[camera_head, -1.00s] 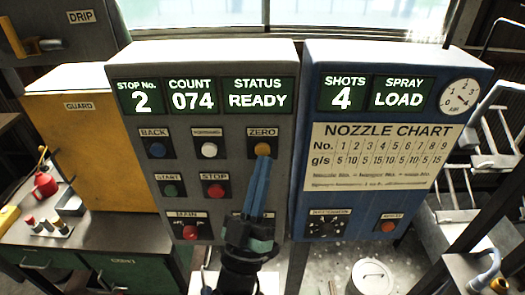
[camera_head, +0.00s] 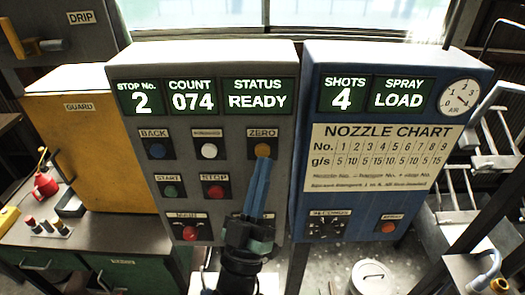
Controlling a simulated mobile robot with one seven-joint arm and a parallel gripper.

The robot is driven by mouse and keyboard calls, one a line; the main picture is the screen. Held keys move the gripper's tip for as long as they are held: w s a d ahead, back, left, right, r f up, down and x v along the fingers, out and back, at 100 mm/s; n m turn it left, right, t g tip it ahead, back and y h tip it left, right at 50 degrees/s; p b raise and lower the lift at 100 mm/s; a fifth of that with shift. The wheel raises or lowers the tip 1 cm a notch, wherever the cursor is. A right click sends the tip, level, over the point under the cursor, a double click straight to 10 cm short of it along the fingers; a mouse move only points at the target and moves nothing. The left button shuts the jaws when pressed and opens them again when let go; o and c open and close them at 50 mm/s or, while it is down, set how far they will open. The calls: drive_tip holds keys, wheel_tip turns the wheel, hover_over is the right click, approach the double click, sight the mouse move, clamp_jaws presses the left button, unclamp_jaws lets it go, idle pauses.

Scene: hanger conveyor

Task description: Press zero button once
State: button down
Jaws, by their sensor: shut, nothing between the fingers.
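The zero button (camera_head: 263,149) is a yellow-orange round button under the ZERO label, at the upper right of the grey control panel (camera_head: 205,112). My gripper (camera_head: 262,161) is shut and empty, its blue fingers pointing up the panel. The fingertips overlap the lower edge of the button in the picture; I cannot tell whether they touch it. The grey panel's displays read STOP No. 2, COUNT 074 and STATUS READY. My gripper and wrist hide the lower right of the panel.
Other controls sit close by: a blue BACK button (camera_head: 157,150), a white button (camera_head: 209,150), a green START button (camera_head: 170,191) and a red STOP button (camera_head: 215,191). A blue cabinet (camera_head: 300,190) with a nozzle chart stands to the right, a yellow guard box (camera_head: 95,150) to the left.

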drive_tip(key=shift+w, duration=0.15)
idle(0.6)
drive_tip(key=shift+w+b, duration=0.3)
drive_tip(key=shift+w+b, duration=0.3)
drive_tip(key=shift+w, duration=0.15)
idle(0.7)
drive_tip(key=shift+s, duration=0.1)
drive_tip(key=shift+s+p, duration=0.45)
drive_tip(key=shift+s, duration=0.35)
drive_tip(key=s+p, duration=0.2)
drive_tip(key=s, duration=0.3)
idle(0.3)
idle(0.6)
